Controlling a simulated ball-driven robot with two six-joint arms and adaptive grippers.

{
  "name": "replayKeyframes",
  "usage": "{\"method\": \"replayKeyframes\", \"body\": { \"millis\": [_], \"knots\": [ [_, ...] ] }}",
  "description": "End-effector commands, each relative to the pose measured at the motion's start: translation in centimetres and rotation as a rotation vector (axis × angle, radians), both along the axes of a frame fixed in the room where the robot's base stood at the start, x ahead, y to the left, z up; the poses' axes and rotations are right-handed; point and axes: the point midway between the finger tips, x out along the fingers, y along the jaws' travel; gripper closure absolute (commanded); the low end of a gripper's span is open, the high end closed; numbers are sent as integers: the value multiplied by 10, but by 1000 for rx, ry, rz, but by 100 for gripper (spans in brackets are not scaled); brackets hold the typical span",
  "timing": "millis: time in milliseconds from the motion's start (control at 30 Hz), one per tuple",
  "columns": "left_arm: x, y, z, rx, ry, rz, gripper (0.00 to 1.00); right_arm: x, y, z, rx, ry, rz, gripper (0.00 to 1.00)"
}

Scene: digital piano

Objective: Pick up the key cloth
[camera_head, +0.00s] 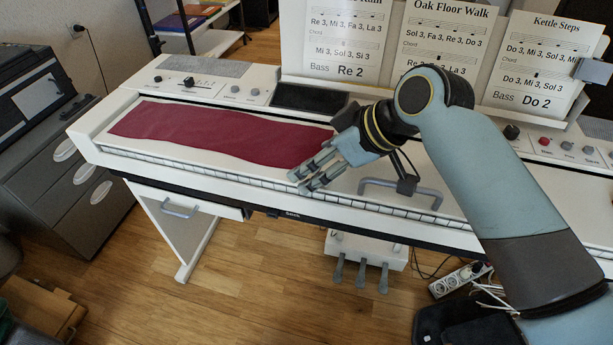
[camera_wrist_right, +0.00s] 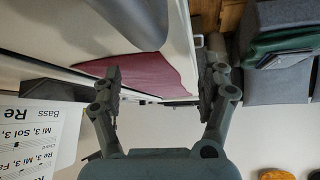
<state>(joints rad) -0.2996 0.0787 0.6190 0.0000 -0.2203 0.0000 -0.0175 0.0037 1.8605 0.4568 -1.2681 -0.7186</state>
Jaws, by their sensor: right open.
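The key cloth (camera_head: 215,132) is a long dark red cloth lying flat along the left part of the white digital piano (camera_head: 100,145). My right gripper (camera_head: 304,183) is at the right end of the cloth, above the front of the piano, and its arm hides part of the piano behind it. In the right wrist view the cloth (camera_wrist_right: 150,72) shows beyond and between the two open fingers of my right gripper (camera_wrist_right: 160,88). The gripper holds nothing. I cannot tell whether a finger touches the cloth. My left gripper is not in view.
Song sheets (camera_head: 445,50) stand on the piano's back. A grey handle (camera_head: 400,187) is at the piano's front, right of my gripper. Knobs (camera_head: 512,131) sit at the right. A grey drawer cabinet (camera_head: 70,165) stands at the left. A pedal box (camera_head: 366,251) is below the piano.

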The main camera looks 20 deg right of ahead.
Motion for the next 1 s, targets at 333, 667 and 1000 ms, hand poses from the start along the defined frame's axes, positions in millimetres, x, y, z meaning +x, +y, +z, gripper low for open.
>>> {"method": "replayKeyframes", "body": {
  "millis": [333, 667, 1000],
  "knots": [
    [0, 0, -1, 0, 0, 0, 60, 6, 5, -9, -2, 0, 0, 23],
    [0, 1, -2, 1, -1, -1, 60, 7, 6, -10, -2, 0, 0, 23],
    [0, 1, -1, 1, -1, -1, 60, 7, 5, -10, -2, 0, 0, 45]
  ]
}}
